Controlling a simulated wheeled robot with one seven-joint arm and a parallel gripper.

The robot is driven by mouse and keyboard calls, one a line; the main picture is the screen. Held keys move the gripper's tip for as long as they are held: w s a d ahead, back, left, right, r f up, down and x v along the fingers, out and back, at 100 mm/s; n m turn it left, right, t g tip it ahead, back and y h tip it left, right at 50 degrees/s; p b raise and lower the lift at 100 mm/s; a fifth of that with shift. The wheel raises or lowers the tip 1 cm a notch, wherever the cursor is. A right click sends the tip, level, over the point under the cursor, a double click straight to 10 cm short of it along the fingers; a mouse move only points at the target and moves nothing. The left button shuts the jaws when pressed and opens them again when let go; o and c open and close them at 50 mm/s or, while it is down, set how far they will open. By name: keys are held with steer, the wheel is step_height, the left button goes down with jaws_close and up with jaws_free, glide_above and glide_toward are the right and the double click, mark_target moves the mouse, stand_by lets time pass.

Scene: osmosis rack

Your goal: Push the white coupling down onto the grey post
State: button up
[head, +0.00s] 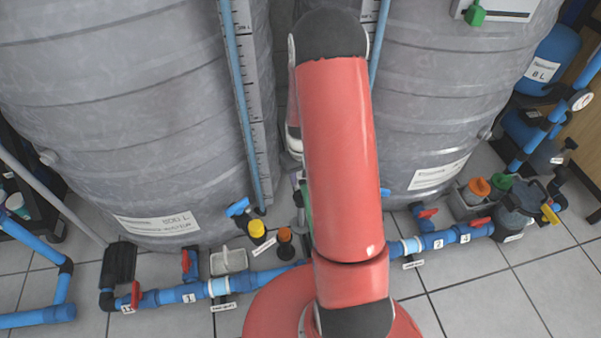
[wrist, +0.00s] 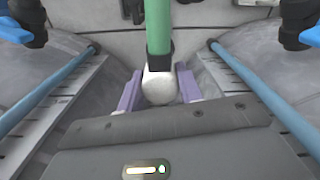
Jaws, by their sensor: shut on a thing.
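The white coupling (wrist: 160,87) shows in the wrist view as a rounded white piece between the two purple fingers of my gripper (wrist: 158,80). My gripper is shut on it. A black collar (wrist: 160,60) and a green pipe (wrist: 158,28) run up the picture from the coupling, in line with it. I cannot make out the grey post in either view. In the head view my red arm covers most of the gripper and the coupling; only a sliver of green (head: 306,203) shows beside the arm.
Two large grey tanks (head: 120,110) (head: 455,90) stand close on both sides. Thin blue tubes (wrist: 50,88) (wrist: 262,88) and scales flank the gripper. A blue pipe line (head: 265,277) with red-handled valves (head: 136,294) crosses the floor. Yellow (head: 257,231) and orange (head: 285,236) caps stand left of my arm.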

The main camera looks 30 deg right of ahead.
mark_target(301, 194)
steer(key=shift+f, duration=0.1)
steer(key=shift+f+b, duration=2)
steer(key=shift+f, duration=0.8)
steer(key=shift+f+b, duration=0.4)
steer(key=shift+b, duration=0.05)
stand_by(0.3)
steer(key=o, duration=1.1)
steer(key=shift+r+p, duration=0.75)
steer(key=shift+r, duration=3.15)
